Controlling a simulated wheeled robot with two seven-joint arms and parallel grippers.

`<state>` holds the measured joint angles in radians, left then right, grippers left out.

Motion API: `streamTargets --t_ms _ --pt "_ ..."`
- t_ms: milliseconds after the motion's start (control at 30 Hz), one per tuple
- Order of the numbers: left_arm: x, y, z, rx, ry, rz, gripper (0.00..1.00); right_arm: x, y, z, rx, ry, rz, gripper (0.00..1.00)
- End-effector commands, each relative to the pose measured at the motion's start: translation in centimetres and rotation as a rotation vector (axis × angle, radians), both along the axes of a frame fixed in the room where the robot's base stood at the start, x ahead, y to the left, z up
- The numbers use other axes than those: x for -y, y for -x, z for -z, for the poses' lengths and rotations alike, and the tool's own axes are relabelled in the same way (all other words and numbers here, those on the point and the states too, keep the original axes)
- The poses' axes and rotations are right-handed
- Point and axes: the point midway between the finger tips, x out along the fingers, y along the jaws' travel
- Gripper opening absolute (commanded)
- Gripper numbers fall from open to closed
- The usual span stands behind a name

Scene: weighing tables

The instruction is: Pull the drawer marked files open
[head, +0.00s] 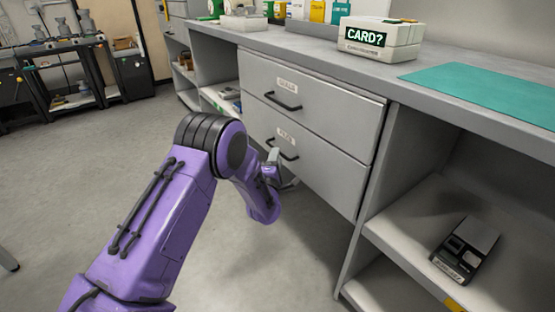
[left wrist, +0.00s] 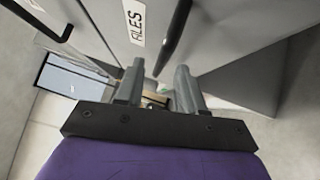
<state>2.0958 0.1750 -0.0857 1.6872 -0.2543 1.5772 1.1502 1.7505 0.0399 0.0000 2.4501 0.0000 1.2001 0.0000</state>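The files drawer (head: 318,165) is the lower of two grey drawers under the counter. Its front looks flush with the cabinet, and its white label (head: 285,136) also shows in the left wrist view (left wrist: 135,22). Its black bar handle (head: 284,149) appears in the left wrist view (left wrist: 176,35), running down toward the gap between my fingers. My left gripper (left wrist: 160,68) has its two grey fingers apart, one on each side of the handle's near end. I cannot tell whether they touch it. In the head view my arm partly hides this gripper. My right gripper is not in view.
The upper drawer (head: 335,108) has its own black handle (head: 283,101) and is shut. A card reader (head: 381,40) reading "CARD?" and a teal mat (head: 490,92) lie on the counter. A black device (head: 465,247) sits on the right shelf. The floor before the drawers is clear.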

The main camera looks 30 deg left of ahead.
Motion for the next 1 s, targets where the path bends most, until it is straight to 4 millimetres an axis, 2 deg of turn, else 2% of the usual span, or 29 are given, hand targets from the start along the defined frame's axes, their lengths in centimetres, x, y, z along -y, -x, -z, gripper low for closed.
streamTargets --t_ms 167,433,467,500,567,1000 --pt "-0.8 -1.8 -0.1 -0.001 0.001 -0.001 0.38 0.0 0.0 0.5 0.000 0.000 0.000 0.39" --pt "-0.9 -2.1 -0.3 -0.002 0.000 0.000 0.38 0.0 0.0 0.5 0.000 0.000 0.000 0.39" --pt "-0.8 -2.1 -0.3 -0.002 0.000 0.000 0.32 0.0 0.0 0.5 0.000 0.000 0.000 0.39" --pt "-0.8 -2.1 -0.2 -0.002 0.000 0.000 0.19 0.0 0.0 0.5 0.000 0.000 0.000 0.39" --pt "-0.8 -2.1 -0.2 -0.002 0.000 0.000 0.00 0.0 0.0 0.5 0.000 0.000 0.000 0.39" --pt "0.0 -1.8 -0.3 -0.005 -0.001 0.020 0.00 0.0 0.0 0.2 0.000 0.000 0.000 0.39"
